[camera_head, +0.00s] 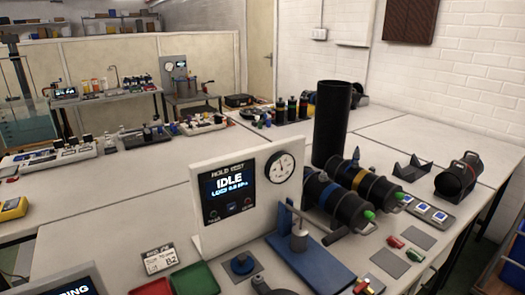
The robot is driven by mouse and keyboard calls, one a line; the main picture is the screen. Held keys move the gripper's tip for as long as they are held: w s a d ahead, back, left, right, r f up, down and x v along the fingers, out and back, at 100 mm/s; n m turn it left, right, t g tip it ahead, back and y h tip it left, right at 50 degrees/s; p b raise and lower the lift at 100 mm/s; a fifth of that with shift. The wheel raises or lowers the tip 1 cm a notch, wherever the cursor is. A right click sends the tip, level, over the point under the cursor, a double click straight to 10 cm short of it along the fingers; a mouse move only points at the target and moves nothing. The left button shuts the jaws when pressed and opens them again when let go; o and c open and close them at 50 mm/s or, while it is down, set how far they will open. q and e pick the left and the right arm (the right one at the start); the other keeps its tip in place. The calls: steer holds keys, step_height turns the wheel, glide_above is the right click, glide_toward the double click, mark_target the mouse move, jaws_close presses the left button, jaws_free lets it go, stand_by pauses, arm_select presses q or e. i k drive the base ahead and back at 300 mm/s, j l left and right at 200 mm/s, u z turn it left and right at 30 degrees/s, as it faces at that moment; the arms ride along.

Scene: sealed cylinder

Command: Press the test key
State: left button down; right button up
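A white upright panel headed HOLD TEST (208,225) stands on the near part of the white bench. Its dark screen (232,184) reads IDLE with a smaller pressure line under it. A small blue key (232,207) sits below the text between two round dark fittings; its label is too small to read. A round pressure gauge (280,167) is at the panel's upper right. Neither of my grippers can be made out in the head view. Nothing visibly touches the panel's key.
Two dark cylinders with green tips (369,215) lie right of the panel, beside a tall black tube (332,122). A blue-based lever press (299,243) stands in front. Red (194,279) and green trays are at the front. A strip of blue-white buttons (430,211) is at right.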

mark_target(232, 207)
steer(key=k+l, duration=0.15)
steer(key=l, duration=0.25)
steer(key=k+l+u, duration=0.1)
steer(key=l, duration=0.25)
steer(key=k+l, duration=0.2)
steer(key=l, duration=0.2)
